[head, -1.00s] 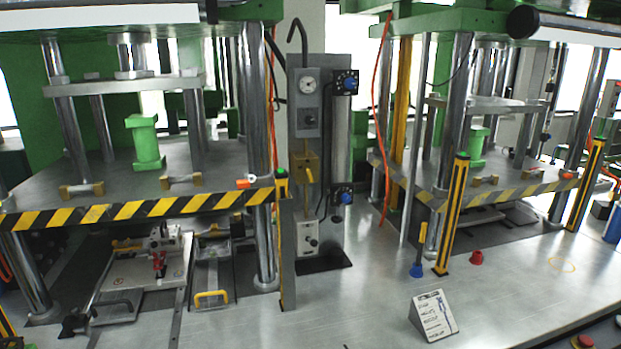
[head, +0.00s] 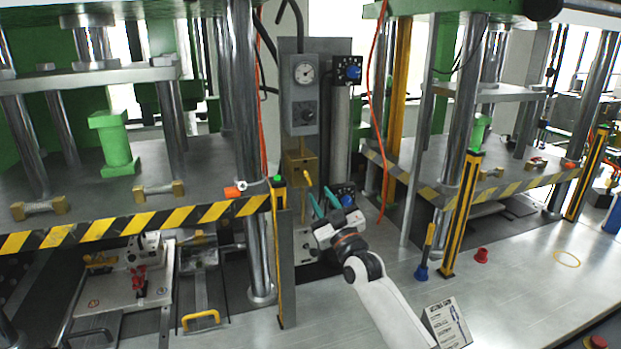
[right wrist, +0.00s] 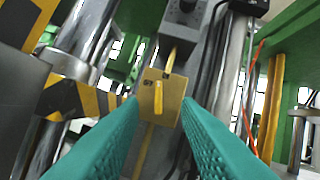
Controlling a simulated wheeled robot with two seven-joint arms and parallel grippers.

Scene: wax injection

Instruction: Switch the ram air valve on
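A brass valve block (head: 300,166) with a yellow lever handle (head: 308,185) sits on the pipe below the gauge box of the central panel. I take it to be the ram air valve. In the right wrist view the brass block (right wrist: 171,112) is straight ahead, and its yellow handle (right wrist: 157,95) points down, roughly along the pipe. My right gripper (head: 320,194) has teal fingers held apart, just in front of and below the block. In the right wrist view the open right gripper (right wrist: 158,102) frames the handle, with no clear contact. My left gripper is out of view.
The gauge box (head: 304,95) is above the valve and a blue-knobbed controller (head: 347,72) is to its right. A striped post (head: 279,250) and a press column (head: 250,150) stand close on the left. An orange hose (head: 374,110) hangs on the right.

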